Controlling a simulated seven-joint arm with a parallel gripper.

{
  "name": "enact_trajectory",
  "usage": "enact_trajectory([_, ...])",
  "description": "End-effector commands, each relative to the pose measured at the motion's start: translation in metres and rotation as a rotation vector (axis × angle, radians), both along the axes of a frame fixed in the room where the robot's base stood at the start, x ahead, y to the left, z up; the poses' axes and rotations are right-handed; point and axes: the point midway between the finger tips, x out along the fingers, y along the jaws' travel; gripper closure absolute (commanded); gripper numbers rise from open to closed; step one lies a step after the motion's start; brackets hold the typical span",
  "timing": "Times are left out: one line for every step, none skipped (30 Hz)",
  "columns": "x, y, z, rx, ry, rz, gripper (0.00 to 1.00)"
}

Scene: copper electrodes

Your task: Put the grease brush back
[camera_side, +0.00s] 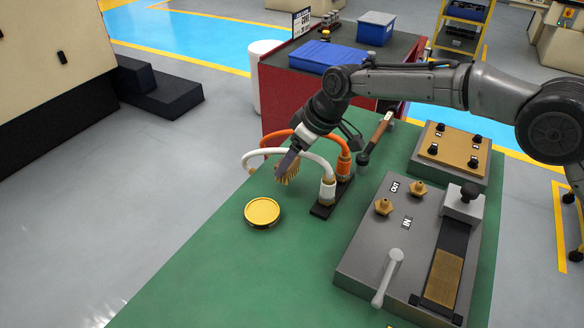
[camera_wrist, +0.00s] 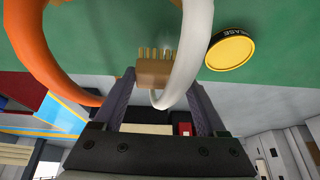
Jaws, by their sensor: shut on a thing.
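My gripper (camera_side: 287,165) points down and left above the green bench, shut on the grease brush (camera_side: 290,173). In the wrist view, the brush (camera_wrist: 155,73) shows a tan block and bristles between the fingers (camera_wrist: 160,86); most of its handle is hidden. A round grease tin (camera_side: 262,211) with a yellow top and dark side sits on the bench below and left of the gripper. The wrist view shows the tin (camera_wrist: 230,52) at upper right, with part of a "GREASE" label. The brush is apart from the tin.
A white hose (camera_side: 318,161) and an orange hose (camera_side: 309,132) arch close around the gripper. Their fittings stand on a black strip (camera_side: 322,209). A grey fixture (camera_side: 365,250) is at right, and a hammer (camera_side: 380,128) lies behind. The bench in front of the tin is clear.

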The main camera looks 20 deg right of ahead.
Motion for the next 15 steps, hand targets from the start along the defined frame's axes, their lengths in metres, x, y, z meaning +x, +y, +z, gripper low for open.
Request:
enact_trajectory([-0.001, 0.000, -0.009, -0.002, 0.004, 0.000, 0.86])
enact_trajectory([-0.002, -0.001, -0.014, -0.002, 0.005, 0.000, 0.86])
enact_trajectory([-0.001, -0.001, -0.019, -0.001, 0.005, -0.001, 0.86])
enact_trajectory([-0.001, 0.000, -0.023, -0.001, 0.005, -0.001, 0.86])
enact_trajectory([-0.001, -0.001, -0.026, -0.001, 0.005, -0.001, 0.86])
enact_trajectory([-0.001, 0.000, -0.029, -0.001, 0.003, 0.000, 0.86])
enact_trajectory([-0.001, 0.000, -0.029, 0.000, 0.002, 0.000, 0.86])
enact_trajectory([-0.001, 0.000, -0.029, 0.000, 0.001, 0.000, 0.86])
enact_trajectory([-0.001, 0.000, -0.029, 0.000, 0.001, 0.000, 0.86])
enact_trajectory([-0.001, 0.000, -0.029, 0.000, 0.001, 0.000, 0.86])
enact_trajectory([-0.001, -0.001, -0.029, 0.000, 0.001, 0.000, 0.86])
enact_trajectory([-0.001, -0.001, -0.029, 0.000, 0.001, 0.000, 0.86])
enact_trajectory([-0.001, 0.000, -0.029, 0.000, 0.001, 0.000, 0.86])
enact_trajectory([-0.001, -0.001, -0.029, -0.001, 0.002, 0.000, 0.86])
enact_trajectory([-0.001, -0.001, -0.030, -0.001, 0.002, 0.000, 0.86])
